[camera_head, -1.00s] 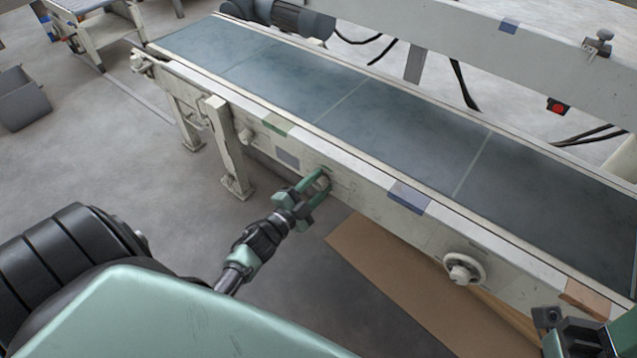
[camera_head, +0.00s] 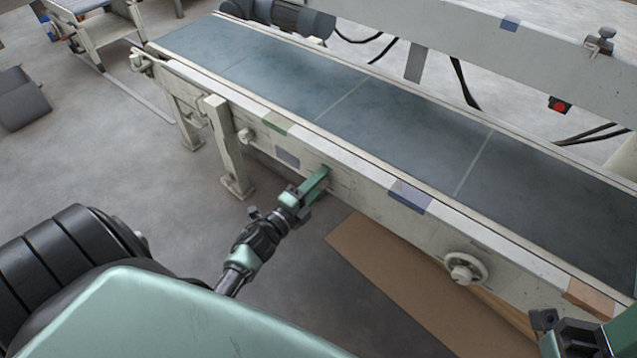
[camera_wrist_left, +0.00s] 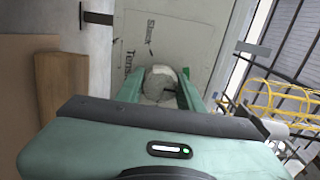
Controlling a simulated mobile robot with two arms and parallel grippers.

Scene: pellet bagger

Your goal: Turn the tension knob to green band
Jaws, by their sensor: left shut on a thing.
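The tension knob (camera_wrist_left: 160,84) is a pale grey round knob on the conveyor's side panel. In the left wrist view it sits between the two green fingers of my left gripper (camera_wrist_left: 161,92), which is shut on it. Black lettering beside it is partly readable as "Tens" and "Slack". In the head view my left gripper (camera_head: 317,183) reaches the panel with its fingers seen nearly edge-on, hiding the knob. No green band on the knob's scale can be made out. Part of my right arm shows at the bottom right corner of the head view; its fingers cannot be made out.
The conveyor belt (camera_head: 380,115) runs across the view above the panel. A white handwheel (camera_head: 465,268) sits farther right on the same panel. A conveyor leg (camera_head: 229,150) stands left of my gripper. A brown board (camera_head: 400,275) lies below the panel.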

